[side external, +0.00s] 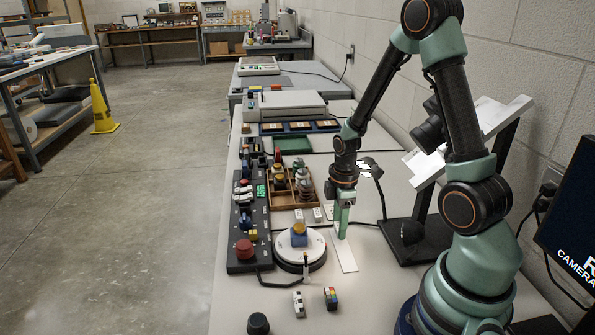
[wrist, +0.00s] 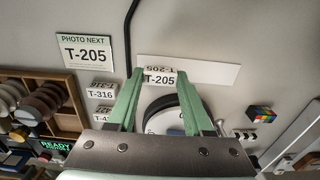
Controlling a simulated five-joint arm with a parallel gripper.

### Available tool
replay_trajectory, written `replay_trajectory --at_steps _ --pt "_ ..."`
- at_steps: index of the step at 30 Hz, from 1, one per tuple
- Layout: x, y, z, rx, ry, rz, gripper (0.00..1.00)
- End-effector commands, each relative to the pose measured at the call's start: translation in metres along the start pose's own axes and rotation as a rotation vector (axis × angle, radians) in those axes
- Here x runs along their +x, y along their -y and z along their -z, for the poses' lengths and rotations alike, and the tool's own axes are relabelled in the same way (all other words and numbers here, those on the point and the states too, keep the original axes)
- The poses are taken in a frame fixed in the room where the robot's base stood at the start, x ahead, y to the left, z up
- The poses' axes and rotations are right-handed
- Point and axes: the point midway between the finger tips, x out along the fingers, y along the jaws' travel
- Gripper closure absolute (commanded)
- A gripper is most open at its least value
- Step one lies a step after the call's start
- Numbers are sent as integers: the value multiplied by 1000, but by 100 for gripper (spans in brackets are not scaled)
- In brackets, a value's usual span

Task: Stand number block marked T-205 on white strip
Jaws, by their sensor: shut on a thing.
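The number block marked T-205 (wrist: 159,79) is white with black lettering and sits between the green fingertips of my gripper (wrist: 159,72) in the wrist view. My gripper is shut on it. The white strip (wrist: 215,72) lies on the bench right at the block, running to both sides of it. In the side view my gripper (side external: 341,232) points down at the far part of the white strip (side external: 345,257); the block is mostly hidden there by the fingers. I cannot tell whether the block touches the strip.
A card reading PHOTO NEXT T-205 (wrist: 85,50) lies nearby. A block marked T-316 (wrist: 100,93) and another number block (wrist: 103,118) stand left of my gripper. A round turntable (side external: 314,250) bears a blue and yellow object. A colour cube (side external: 330,297) stands near the front.

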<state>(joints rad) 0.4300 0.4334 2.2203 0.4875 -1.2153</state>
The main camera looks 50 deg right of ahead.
Motion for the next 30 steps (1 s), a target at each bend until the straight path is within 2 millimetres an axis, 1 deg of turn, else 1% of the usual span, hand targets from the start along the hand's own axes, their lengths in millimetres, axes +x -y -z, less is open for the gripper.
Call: replay_trajectory --at_steps 1,3,11,15,16,18,27,30 --pt "5 1 0 0 1 3 100" --pt "8 0 0 0 0 0 100" --pt "8 0 0 0 0 -1 100" --pt "12 0 0 0 0 1 100" --pt "12 0 0 0 0 0 41" --pt "11 0 0 0 0 -1 19" --pt "11 0 0 0 0 -1 19" --pt "8 0 0 0 -1 -2 19"
